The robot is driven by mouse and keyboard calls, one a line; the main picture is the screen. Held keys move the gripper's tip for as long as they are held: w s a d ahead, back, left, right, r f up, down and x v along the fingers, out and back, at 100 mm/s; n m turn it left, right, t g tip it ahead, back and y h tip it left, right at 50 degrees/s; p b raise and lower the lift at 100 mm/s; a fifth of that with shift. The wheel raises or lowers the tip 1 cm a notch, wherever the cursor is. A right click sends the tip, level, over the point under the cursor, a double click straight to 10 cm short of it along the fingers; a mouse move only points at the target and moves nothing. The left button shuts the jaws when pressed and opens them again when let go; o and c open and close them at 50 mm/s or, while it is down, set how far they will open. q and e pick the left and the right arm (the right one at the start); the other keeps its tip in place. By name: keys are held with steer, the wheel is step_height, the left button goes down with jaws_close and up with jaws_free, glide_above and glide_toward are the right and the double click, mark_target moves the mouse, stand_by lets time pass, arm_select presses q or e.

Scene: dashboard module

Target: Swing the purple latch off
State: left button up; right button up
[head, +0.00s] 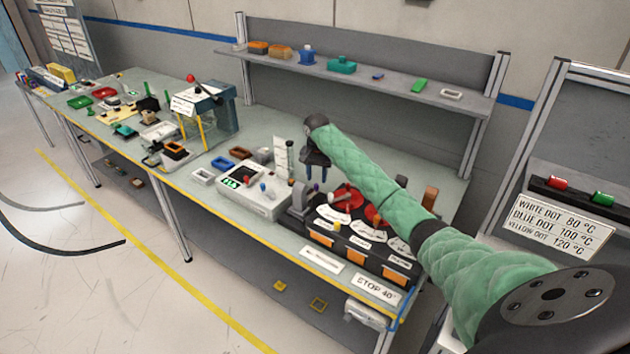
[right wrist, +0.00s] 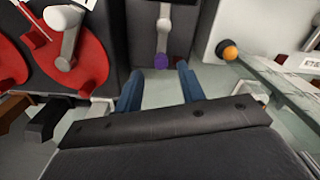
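The purple latch shows in the right wrist view as a silver lever with a purple knob (right wrist: 161,61), mounted on a dark panel and pointing toward my gripper. My right gripper (right wrist: 158,76) is open and empty, its two blue fingers on either side of the space just below the knob. The knob lies roughly between the finger lines, near the tips; I cannot tell whether either finger touches it. In the head view my right gripper (head: 317,172) points down over the dashboard module (head: 345,238), where the latch is small and hard to make out. My left gripper is not in view.
Red discs with a white-knobbed lever (right wrist: 66,42) stand to the left in the right wrist view, and an orange-tipped knob (right wrist: 229,52) to the right. A grey box with a green display (head: 250,188) sits beside the module. A shelf (head: 375,80) runs behind.

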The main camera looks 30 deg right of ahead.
mark_target(316, 184)
steer(key=f+p, duration=0.1)
steer(key=f, duration=0.2)
steer(key=shift+w+f, duration=0.2)
steer(key=shift+s+f, duration=0.15)
steer(key=shift+f, duration=0.15)
steer(key=shift+c, duration=0.2)
jaws_close()
